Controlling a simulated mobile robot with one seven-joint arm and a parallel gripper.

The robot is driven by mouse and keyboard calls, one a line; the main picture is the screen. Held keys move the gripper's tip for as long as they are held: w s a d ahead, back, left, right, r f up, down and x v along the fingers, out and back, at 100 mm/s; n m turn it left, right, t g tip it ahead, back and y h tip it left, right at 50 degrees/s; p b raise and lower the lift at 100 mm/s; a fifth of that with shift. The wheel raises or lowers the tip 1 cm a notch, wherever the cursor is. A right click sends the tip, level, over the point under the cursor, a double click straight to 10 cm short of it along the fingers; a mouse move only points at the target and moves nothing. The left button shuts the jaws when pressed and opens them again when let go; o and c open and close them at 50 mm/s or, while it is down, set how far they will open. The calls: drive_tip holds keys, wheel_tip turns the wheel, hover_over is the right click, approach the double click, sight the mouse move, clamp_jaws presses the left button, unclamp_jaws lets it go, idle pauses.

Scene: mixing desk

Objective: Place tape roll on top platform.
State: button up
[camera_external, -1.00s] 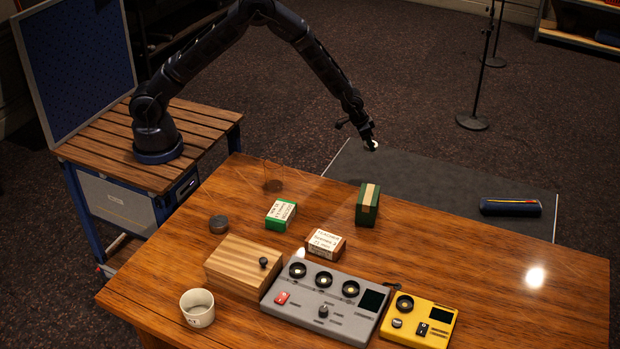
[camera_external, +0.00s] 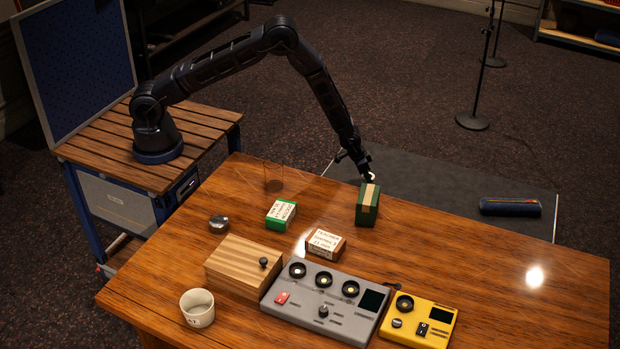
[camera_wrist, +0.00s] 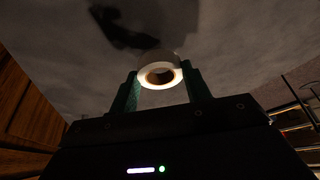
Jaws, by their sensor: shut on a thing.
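A white tape roll (camera_wrist: 146,78) with a dark round hole sits between the two greenish fingers of my gripper (camera_wrist: 160,84) in the wrist view. My gripper is shut on it. In the external view my gripper (camera_external: 366,172) is at the far edge of the table, close behind the top of a green box with a tan stripe (camera_external: 367,208). The tape roll shows there as a small pale ring (camera_external: 371,177). I cannot tell whether it touches the box. No part is clearly marked as the top platform; a faint clear stand (camera_external: 273,177) is at the table's back left.
The wooden table (camera_external: 500,270) holds a green-and-white box (camera_external: 281,214), a brown labelled box (camera_external: 325,243), a wooden box (camera_external: 243,264), a grey mixer (camera_external: 325,300), a yellow device (camera_external: 420,321), a white cup (camera_external: 197,308) and a dark puck (camera_external: 218,224). The right side is clear.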

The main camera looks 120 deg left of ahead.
drive_tip(key=shift+f, duration=1.65)
drive_tip(key=o, duration=0.9)
drive_tip(key=shift+f, duration=0.15)
drive_tip(key=shift+o, duration=0.2)
drive_tip(key=v, duration=1.2)
drive_tip(key=shift+r, duration=0.2)
drive_tip(key=shift+w+r, duration=0.1)
